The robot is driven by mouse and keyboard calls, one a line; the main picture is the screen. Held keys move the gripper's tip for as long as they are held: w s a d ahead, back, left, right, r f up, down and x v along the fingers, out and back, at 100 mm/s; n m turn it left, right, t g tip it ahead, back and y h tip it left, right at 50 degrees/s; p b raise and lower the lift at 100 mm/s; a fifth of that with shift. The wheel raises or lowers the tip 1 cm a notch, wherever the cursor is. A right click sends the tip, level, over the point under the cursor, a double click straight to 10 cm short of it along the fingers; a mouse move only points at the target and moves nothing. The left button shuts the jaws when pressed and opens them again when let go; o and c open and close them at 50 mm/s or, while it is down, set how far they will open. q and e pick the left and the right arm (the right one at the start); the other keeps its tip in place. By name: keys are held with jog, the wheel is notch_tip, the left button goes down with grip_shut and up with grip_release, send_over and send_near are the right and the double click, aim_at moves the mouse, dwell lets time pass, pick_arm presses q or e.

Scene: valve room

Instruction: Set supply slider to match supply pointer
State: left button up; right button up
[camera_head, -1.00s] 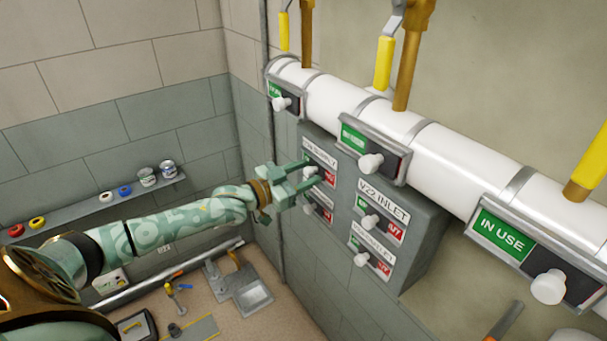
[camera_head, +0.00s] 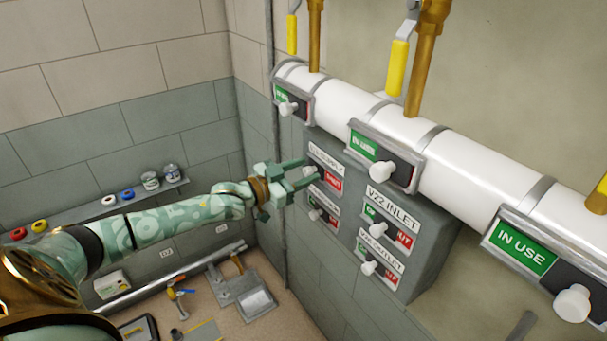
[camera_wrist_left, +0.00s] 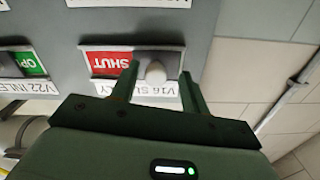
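The V16 SUPPLY slider has a white round knob (camera_head: 310,171) on the upper left of the grey panel (camera_head: 425,215). It also shows in the left wrist view (camera_wrist_left: 155,72). Its red SHUT field (camera_head: 333,182) is uncovered to the right of the knob; in the left wrist view the red field (camera_wrist_left: 108,63) lies left of it. My left gripper (camera_head: 309,171) is open at this slider. In the left wrist view its fingers (camera_wrist_left: 160,80) stand either side of the knob, with a gap visible on the right. I cannot identify the supply pointer for certain. My right gripper is not in view.
The V22 INLET slider (camera_head: 369,222) sits to the right, with more sliders below. A white pipe (camera_head: 340,108) with green-and-white signs (camera_head: 520,247) runs above the panel. Yellow-handled valves (camera_head: 397,68) rise over it. A shelf (camera_head: 85,212) is on the left wall.

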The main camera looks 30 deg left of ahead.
pick_arm(q)
jog(key=shift+a+f, duration=0.15)
jog(key=shift+s, duration=0.2)
jog(key=p+v, duration=0.2)
jog(key=v, duration=1.4)
